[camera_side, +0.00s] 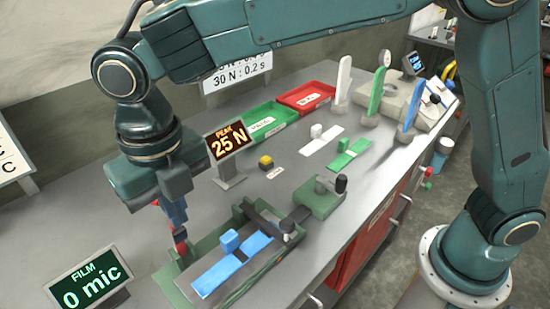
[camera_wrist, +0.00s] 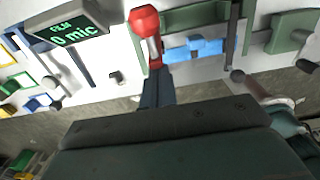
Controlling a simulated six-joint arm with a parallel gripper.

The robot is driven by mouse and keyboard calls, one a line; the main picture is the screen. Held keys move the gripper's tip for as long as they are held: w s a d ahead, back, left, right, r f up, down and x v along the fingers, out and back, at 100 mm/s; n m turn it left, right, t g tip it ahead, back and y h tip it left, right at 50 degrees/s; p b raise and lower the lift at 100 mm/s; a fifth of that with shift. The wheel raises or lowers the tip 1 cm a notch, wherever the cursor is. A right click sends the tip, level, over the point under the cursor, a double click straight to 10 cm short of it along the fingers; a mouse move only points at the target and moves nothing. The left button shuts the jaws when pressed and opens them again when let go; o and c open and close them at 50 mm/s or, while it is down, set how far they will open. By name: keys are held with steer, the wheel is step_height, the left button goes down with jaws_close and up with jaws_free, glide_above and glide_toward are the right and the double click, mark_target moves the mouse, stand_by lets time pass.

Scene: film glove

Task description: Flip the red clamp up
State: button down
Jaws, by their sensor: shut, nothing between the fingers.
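The red clamp (camera_side: 181,243) stands at the left end of the green fixture (camera_side: 177,289). In the wrist view its round red knob (camera_wrist: 145,20) shows at the top, with a paler stem below it. My gripper (camera_side: 177,222) points down right over the clamp, its fingers closed with nothing held between them. In the wrist view the closed fingers (camera_wrist: 156,78) end at the clamp's stem; I cannot tell whether they touch it. A blue strip with a blue block (camera_side: 229,241) lies on the fixture, and also shows in the wrist view (camera_wrist: 193,48).
A "FILM 0 mic" display (camera_side: 91,282) stands left of the fixture, and a "PEAK 25 N" display (camera_side: 229,139) behind it. A dark-knobbed green block (camera_side: 319,200) adjoins the fixture on the right. Green (camera_side: 266,121) and red (camera_side: 307,96) trays lie farther back.

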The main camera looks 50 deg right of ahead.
steer(key=shift+w+r, duration=0.3)
steer(key=shift+w, duration=0.05)
steer(key=shift+r, duration=0.7)
steer(key=shift+s+f, duration=0.1)
steer(key=shift+s, duration=0.1)
step_height(320, 180, up, 9)
steer(key=s, duration=0.2)
steer(key=shift+r, duration=0.2)
stand_by(0.5)
steer(key=shift+d, duration=0.1)
